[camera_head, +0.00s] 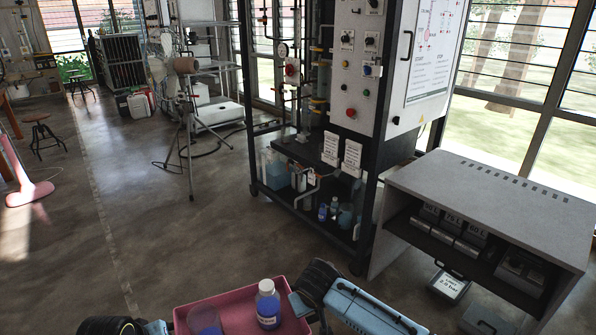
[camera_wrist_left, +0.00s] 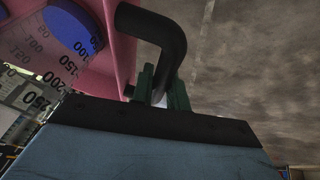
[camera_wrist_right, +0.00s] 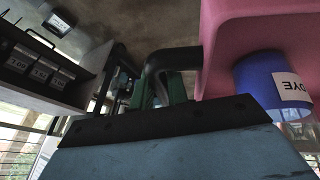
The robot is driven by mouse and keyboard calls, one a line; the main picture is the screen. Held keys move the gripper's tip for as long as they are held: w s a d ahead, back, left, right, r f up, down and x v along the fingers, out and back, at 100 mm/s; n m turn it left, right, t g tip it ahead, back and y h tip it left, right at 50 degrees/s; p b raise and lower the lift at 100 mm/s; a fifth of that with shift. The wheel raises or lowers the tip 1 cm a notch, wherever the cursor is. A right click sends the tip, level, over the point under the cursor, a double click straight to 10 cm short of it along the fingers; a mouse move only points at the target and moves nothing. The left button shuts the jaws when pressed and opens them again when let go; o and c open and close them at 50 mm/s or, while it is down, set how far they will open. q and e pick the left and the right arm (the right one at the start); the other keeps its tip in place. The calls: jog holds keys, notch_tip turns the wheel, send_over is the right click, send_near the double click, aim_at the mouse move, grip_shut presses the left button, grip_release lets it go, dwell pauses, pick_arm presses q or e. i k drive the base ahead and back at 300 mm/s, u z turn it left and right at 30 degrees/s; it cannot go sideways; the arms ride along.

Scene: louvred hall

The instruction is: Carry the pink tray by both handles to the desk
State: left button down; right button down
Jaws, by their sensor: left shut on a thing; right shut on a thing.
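The pink tray (camera_head: 240,304) is at the bottom of the head view, partly cut off by the frame edge. In it stand a white-capped bottle (camera_head: 267,304) of blue liquid and a beaker (camera_head: 205,320) holding blue. My left gripper (camera_wrist_left: 163,88) is shut on one black tray handle (camera_wrist_left: 160,28). My right gripper (camera_wrist_right: 160,92) is shut on the other black handle (camera_wrist_right: 172,58). In the right wrist view the blue bottle (camera_wrist_right: 258,85) has a label reading DYE. I cannot make out the desk for certain.
A tall process rig (camera_head: 345,110) stands ahead, with a grey cabinet (camera_head: 500,195) to its right. A tripod (camera_head: 188,130) and a stool (camera_head: 42,135) stand farther back. A pink stand (camera_head: 28,193) is at the left. The floor ahead and to the left is largely open.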

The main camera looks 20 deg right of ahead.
aim_at(485, 202)
jog(key=z, duration=1.85)
jog(key=i, duration=2.85)
